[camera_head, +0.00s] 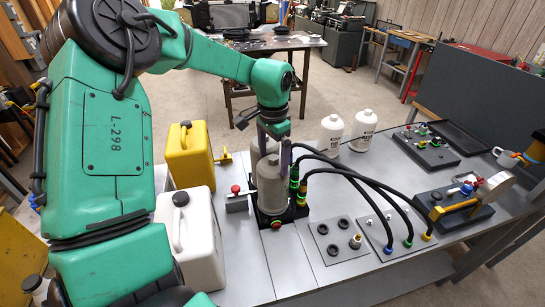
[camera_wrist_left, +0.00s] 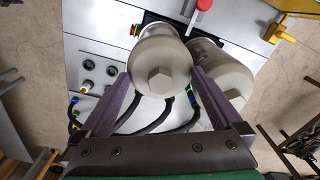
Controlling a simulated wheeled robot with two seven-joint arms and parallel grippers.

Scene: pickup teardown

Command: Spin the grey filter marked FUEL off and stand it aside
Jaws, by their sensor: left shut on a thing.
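Two grey filters with hex tops stand side by side on a dark base on the bench. My left gripper (camera_head: 273,152) reaches down over them. Its fingers are shut on the nearer grey filter (camera_head: 270,188), which is the left one in the left wrist view (camera_wrist_left: 160,68), one finger on each side. The other grey filter (camera_head: 255,148) stands just behind it and shows at the right in the wrist view (camera_wrist_left: 222,78). The far finger lies in the gap between the two. No FUEL marking is readable.
A white jug (camera_head: 190,240) and a yellow jug (camera_head: 197,158) stand left of the filters. Black hoses (camera_head: 345,172) run right to a grey panel (camera_head: 385,236). White bottles (camera_head: 331,135) stand behind. Bare bench (camera_head: 285,262) lies in front of the base.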

